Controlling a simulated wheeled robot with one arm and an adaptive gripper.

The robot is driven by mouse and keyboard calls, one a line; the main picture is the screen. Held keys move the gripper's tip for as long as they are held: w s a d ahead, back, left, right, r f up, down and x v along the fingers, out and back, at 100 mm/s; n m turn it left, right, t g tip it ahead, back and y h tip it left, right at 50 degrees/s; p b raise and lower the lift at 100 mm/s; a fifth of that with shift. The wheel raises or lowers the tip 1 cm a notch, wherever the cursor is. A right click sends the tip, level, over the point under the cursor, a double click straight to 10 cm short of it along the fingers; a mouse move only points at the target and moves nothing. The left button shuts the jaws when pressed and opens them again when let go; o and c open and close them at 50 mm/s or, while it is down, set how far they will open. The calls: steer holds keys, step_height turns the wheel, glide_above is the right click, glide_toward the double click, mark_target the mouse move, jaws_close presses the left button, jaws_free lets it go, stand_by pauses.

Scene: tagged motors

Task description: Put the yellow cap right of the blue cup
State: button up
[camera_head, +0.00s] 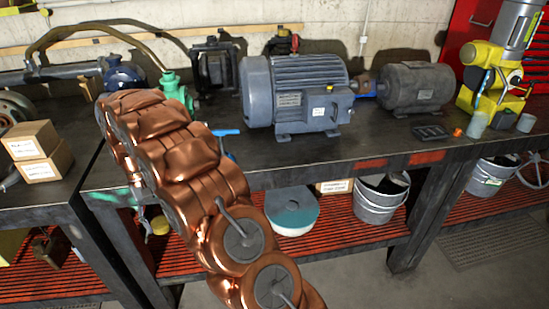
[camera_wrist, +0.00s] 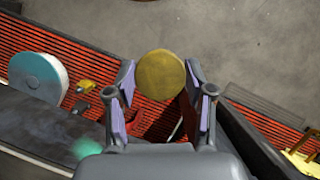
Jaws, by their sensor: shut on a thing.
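In the wrist view, my gripper (camera_wrist: 161,82) is shut on the yellow cap (camera_wrist: 161,76), a round, dull yellow disc between the fingertips. The cap is held up, with the floor and the red slatted lower shelf behind it. A small grey-blue cup (camera_head: 477,123) stands upright on the bench at the far right, in front of a yellow machine. I cannot tell for sure that it is the blue cup.
Another pale cup (camera_head: 526,122) stands right of the grey-blue one. A small orange piece (camera_head: 457,132) and a flat black tray (camera_head: 432,132) lie to its left. A large blue-grey motor (camera_head: 295,92) and a dark motor (camera_head: 415,88) occupy the bench (camera_head: 330,150). Cardboard boxes (camera_head: 38,152) stand at left.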

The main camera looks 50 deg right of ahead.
steer(key=s+d+r+m+t+p, duration=0.1)
steer(key=s+d+r+m+t, duration=0.3)
steer(key=d+m, duration=0.55)
steer(key=s+d+r+m+t+p, duration=0.15)
steer(key=s+d+r+m, duration=0.4)
steer(key=m, duration=0.65)
steer(key=s+d+r+m+t, duration=0.35)
steer(key=s+d+m, duration=0.4)
steer(key=m, duration=0.35)
steer(key=p, duration=0.4)
glide_above(261, 158)
steer(key=s, duration=0.1)
steer(key=shift+s+d+f, duration=0.1)
steer(key=shift+f, duration=0.35)
steer(key=shift+s+d+f, duration=0.1)
steer(key=shift+f, duration=0.3)
steer(key=shift+f+p, duration=0.8)
steer(key=shift+f, duration=1.05)
steer(key=o, duration=0.7)
steer(key=shift+f, duration=0.1)
steer(key=shift+o, duration=0.2)
